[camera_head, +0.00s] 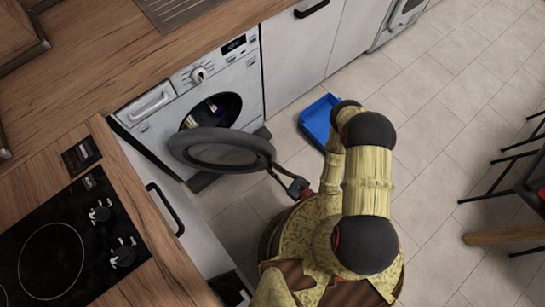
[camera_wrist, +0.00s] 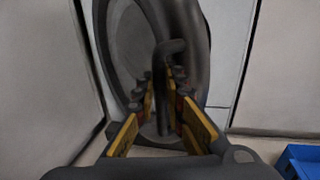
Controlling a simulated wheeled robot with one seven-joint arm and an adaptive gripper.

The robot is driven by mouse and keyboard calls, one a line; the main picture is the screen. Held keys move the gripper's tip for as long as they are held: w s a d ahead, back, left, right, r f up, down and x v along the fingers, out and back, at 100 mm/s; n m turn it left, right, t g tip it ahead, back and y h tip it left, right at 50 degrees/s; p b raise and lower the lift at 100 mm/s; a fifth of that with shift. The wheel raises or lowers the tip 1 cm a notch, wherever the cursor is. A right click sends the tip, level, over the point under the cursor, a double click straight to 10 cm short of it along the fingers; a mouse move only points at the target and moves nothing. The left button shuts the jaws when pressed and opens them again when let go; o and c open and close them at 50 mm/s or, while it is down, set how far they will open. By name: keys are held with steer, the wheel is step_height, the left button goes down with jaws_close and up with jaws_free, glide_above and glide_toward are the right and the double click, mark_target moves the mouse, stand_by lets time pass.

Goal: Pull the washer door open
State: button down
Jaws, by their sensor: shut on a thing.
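The white washer (camera_head: 154,132) stands under the oak worktop. Its round dark door (camera_head: 222,137) is swung well out from the front, leaving the drum opening (camera_head: 212,112) exposed. My gripper (camera_head: 276,172) is at the door's free edge, on the right in the head view. In the wrist view, my gripper (camera_wrist: 162,88) has its yellow-sided fingers on both sides of the dark door handle (camera_wrist: 170,47) and is shut on it. The door (camera_wrist: 132,50) fills the upper middle there. The finger contact is partly hidden by the dark fingertips.
A blue tray (camera_head: 318,121) lies on the tiled floor right of the door; it also shows in the wrist view (camera_wrist: 300,160). A hob (camera_head: 60,245) is set in the worktop at left. Bar stools (camera_head: 520,190) stand at right.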

steer(key=shift+s+a, duration=0.1)
steer(key=c, duration=1.8)
jaws_free()
steer(key=shift+c, duration=0.2)
steer(key=shift+w+d, duration=0.2)
steer(key=shift+w, duration=0.5)
steer(key=w+a+b, duration=0.3)
steer(key=w+b, duration=0.1)
steer(key=w, duration=2.5)
steer(key=shift+b, duration=0.35)
